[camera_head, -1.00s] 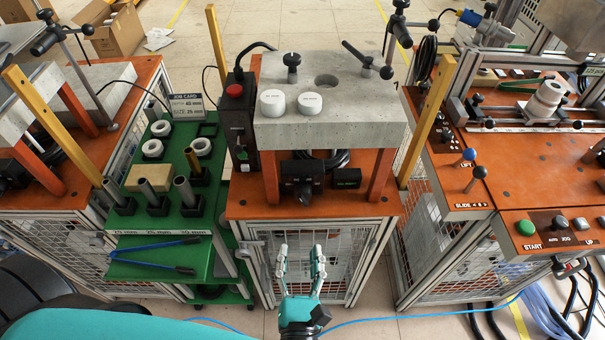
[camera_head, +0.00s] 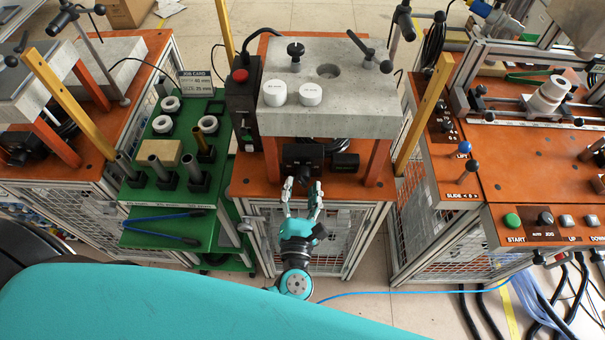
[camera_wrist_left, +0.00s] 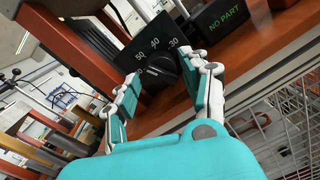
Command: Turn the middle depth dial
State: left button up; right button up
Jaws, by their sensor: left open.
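The depth dial (camera_head: 305,173) is a black knob on the front of a dark box under the concrete block of the middle station. In the left wrist view the dial (camera_wrist_left: 160,72) shows close up, with the marks 50, 40 and 30 above it. My left gripper (camera_head: 302,187) is open just in front of the dial, fingers pointing at it. In the wrist view the left gripper (camera_wrist_left: 161,80) has one finger on each side of the dial. I cannot tell whether either finger touches it. My right gripper is not in view.
A "NO PART" display (camera_wrist_left: 222,15) sits right of the dial. The concrete block (camera_head: 340,118) overhangs above, with orange legs at its sides. A green cart (camera_head: 150,195) stands left with a job card (camera_head: 195,82) reading depth 40 mm. An orange control bench (camera_head: 520,180) stands right.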

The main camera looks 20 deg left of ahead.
aim_at(302, 184)
pick_arm(q)
jog(key=shift+x, duration=1.25)
jog(key=shift+w, duration=0.35)
jog(key=shift+a, duration=0.1)
jog(key=c, duration=0.9)
jog(key=shift+o, duration=0.2)
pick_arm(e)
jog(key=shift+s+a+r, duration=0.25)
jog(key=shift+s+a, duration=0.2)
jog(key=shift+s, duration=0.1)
